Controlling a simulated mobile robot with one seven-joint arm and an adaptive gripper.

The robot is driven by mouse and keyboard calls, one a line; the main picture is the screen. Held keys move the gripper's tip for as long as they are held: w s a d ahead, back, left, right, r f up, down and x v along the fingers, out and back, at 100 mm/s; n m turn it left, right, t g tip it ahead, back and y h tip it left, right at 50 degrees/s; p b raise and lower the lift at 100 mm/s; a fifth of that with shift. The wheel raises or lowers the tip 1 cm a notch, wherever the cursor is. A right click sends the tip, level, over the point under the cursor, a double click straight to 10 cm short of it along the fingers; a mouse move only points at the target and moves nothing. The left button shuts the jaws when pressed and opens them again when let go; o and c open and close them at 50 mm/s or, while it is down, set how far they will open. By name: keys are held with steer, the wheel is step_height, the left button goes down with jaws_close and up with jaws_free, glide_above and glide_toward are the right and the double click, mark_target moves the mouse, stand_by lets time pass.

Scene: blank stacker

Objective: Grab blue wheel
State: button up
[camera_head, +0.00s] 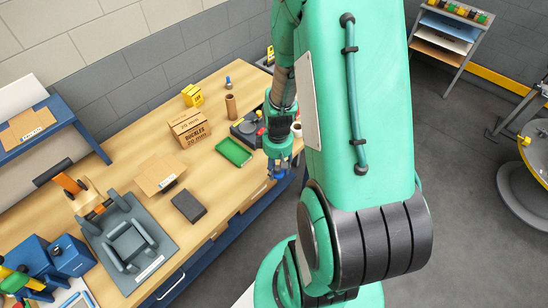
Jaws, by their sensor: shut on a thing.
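My gripper (279,168) hangs at the front right edge of the wooden workbench, at the end of my green arm. It is shut on a small blue thing (279,175), which looks like the blue wheel. The wheel is small in this view and partly hidden by the fingers, so its exact shape and grip are hard to tell. I cannot tell whether it touches anything below.
The bench (215,200) bears a green tray (233,152), a cardboard box (189,128), a dark block (188,206) and a grey fixture (127,245). A dark device stands just behind my gripper. Bare wood lies between the tray and the dark block.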

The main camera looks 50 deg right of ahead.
mark_target(280, 178)
steer(key=shift+s+a+r, duration=0.1)
steer(key=shift+s+a, duration=0.55)
steer(key=shift+s, duration=0.3)
steer(key=shift+s+a+r, duration=0.1)
steer(key=shift+s+a, duration=0.55)
steer(key=shift+s, duration=0.25)
